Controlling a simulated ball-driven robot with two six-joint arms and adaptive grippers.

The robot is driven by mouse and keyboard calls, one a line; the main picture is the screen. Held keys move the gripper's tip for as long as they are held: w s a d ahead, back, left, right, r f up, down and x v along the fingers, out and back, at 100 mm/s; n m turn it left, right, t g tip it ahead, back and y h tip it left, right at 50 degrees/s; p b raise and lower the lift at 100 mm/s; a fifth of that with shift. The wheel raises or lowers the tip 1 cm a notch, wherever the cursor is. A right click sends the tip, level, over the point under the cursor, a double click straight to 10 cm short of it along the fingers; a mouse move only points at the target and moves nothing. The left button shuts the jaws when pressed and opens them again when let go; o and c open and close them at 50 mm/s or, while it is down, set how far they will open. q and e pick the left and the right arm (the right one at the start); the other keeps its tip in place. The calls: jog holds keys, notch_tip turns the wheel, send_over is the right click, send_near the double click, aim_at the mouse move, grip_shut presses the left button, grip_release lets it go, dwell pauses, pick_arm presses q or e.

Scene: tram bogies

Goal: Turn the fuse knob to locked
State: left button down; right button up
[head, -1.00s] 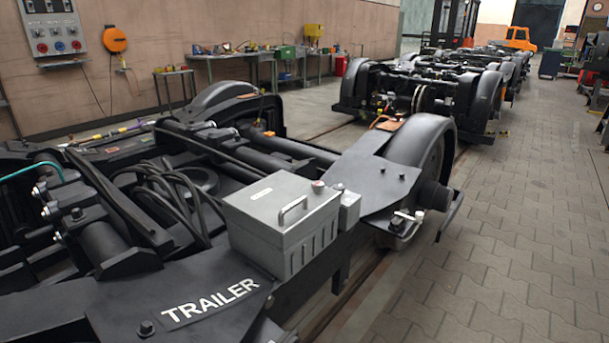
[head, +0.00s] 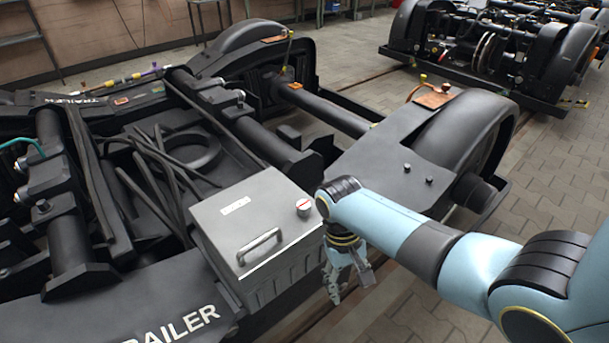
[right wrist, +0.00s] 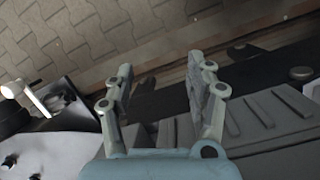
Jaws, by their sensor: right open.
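The fuse knob (head: 303,207) is a small round pale knob with a red mark on top. It sits at the right corner of the lid of a grey metal box (head: 220,208) on the bogie. My right gripper (head: 337,292) hangs pointing down beside the box's right side, lower than the knob and apart from it. In the right wrist view its two fingers (right wrist: 163,88) are spread with nothing between them. The box's ribbed side (right wrist: 265,120) shows there at the right, and the knob does not show. My left gripper is not in view.
The lid has a metal handle (head: 260,246) near the knob. A flat black bogie plate (head: 385,160) and a wheel cover (head: 465,130) lie behind my right arm. Dark hoses (head: 155,170) lie left of the box. Paved floor (head: 545,170) is open at the right.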

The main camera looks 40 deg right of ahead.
aim_at(302, 202)
jog(key=w+r+t+p, duration=0.1)
jog(key=w+r+p, duration=0.1)
jog(key=w+r, duration=0.75)
jog(key=w+r+t+p, duration=0.2)
jog(key=w+r, duration=0.5)
jog(key=r, duration=0.5)
notch_tip(302, 202, down, 10)
jog(key=b, duration=0.3)
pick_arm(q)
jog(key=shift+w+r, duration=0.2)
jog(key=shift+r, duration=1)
pick_arm(e)
jog(key=shift+f, duration=0.3)
grip_shut()
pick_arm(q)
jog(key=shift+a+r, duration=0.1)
